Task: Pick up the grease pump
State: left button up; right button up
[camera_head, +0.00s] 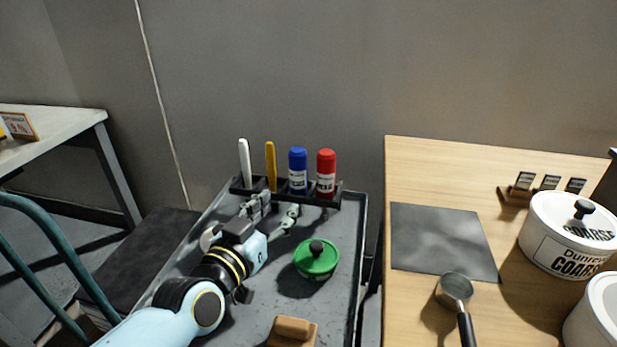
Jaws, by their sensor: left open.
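I cannot tell for certain which thing is the grease pump. A blue cylinder (298,171) and a red cylinder (326,172), both with white labels, stand upright in a black rack (243,187) at the back of the grey tray cart. A white stick-like tool (245,163) and a yellow one (271,165) stand left of them. My left gripper (275,209) is open just in front of the rack, its fingers pointing towards it, with nothing seen between them. My right gripper is not in view.
A green lidded pot (316,262) and a tan block (291,333) sit on the tray (347,245), right of my left arm. The wooden table (430,170) at right holds a grey mat (440,240), a dark-handled scoop (455,290) and white canisters (565,240).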

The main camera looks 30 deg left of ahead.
aim_at(294, 175)
pick_arm(q)
jog(key=shift+n+t+y, duration=0.3)
jog(key=shift+t+y, duration=0.1)
jog(key=w, duration=0.2)
jog(key=w+a, duration=0.1)
jog(key=w, duration=0.3)
jog(key=shift+w+a+r, duration=0.25)
jog(key=shift+w+r, duration=0.05)
jog(key=shift+r, duration=0.1)
jog(key=w, duration=0.1)
jog(key=w+b, duration=0.1)
jog(key=w, duration=0.2)
jog(key=shift+w+a+f+b, duration=0.25)
jog(key=shift+a+b, duration=0.05)
jog(key=shift+w, duration=0.25)
jog(key=shift+r, duration=0.1)
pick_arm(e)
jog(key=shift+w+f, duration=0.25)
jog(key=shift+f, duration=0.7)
pick_arm(q)
jog(key=shift+c, duration=0.3)
jog(key=c, duration=0.7)
jog(key=shift+c, duration=0.4)
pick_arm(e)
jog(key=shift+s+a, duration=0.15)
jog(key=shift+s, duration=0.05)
